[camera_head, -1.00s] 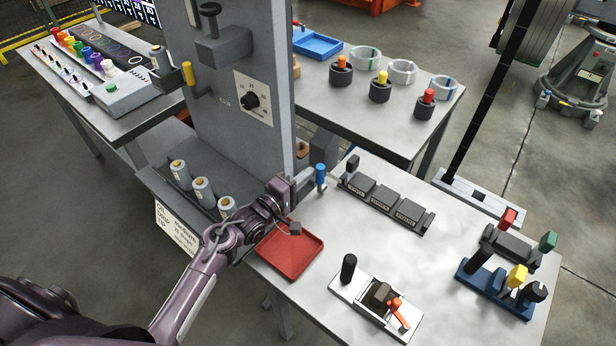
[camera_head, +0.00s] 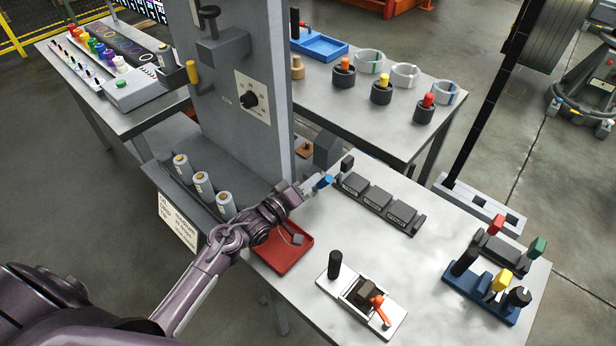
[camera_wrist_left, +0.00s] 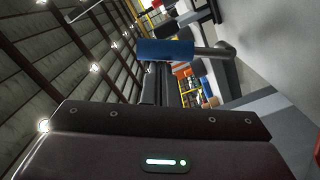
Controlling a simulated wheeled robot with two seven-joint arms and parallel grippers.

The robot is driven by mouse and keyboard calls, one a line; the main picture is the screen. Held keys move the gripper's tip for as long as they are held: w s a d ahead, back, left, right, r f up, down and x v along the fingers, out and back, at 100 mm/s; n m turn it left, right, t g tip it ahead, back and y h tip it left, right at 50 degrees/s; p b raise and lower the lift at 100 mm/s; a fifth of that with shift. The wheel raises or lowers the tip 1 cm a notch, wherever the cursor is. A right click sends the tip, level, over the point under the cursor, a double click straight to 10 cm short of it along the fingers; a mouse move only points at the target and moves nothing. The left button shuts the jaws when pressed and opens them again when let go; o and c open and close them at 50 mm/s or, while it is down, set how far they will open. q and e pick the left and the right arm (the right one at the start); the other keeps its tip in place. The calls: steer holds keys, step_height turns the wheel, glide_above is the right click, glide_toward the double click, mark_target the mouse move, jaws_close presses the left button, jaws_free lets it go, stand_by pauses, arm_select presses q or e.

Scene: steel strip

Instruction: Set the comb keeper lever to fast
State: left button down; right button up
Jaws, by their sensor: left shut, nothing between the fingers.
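The lever with a blue grip (camera_head: 325,181) is by the foot of the grey machine column, in front of a dark block. It is tilted over, leaning to the right. In the left wrist view the blue grip (camera_wrist_left: 165,50) lies across just beyond my fingers, with a bare grey rod running right from it. My left gripper (camera_head: 303,188) is shut and empty, close beside the lever. Whether it touches the lever I cannot tell. No fast marking is readable. My right gripper is not in view.
A red tray (camera_head: 283,251) lies below my left wrist. Grey spools (camera_head: 203,185) stand in a trough at left. A row of dark labelled blocks (camera_head: 378,204) is right of the lever. A fixture with an orange lever (camera_head: 379,308) sits nearer. The table's middle is clear.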

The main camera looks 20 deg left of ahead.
arm_select(q)
steer(key=shift+s+d+f+m, duration=0.15)
steer(key=shift+d+m, duration=0.1)
steer(key=shift+m, duration=0.15)
steer(key=shift+s+d+f, duration=0.2)
steer(key=shift+d+f, duration=0.05)
steer(key=shift+d, duration=0.4)
steer(key=shift+d+f, duration=0.1)
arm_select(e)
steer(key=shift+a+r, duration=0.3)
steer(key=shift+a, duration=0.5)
arm_select(q)
steer(key=shift+s, duration=0.1)
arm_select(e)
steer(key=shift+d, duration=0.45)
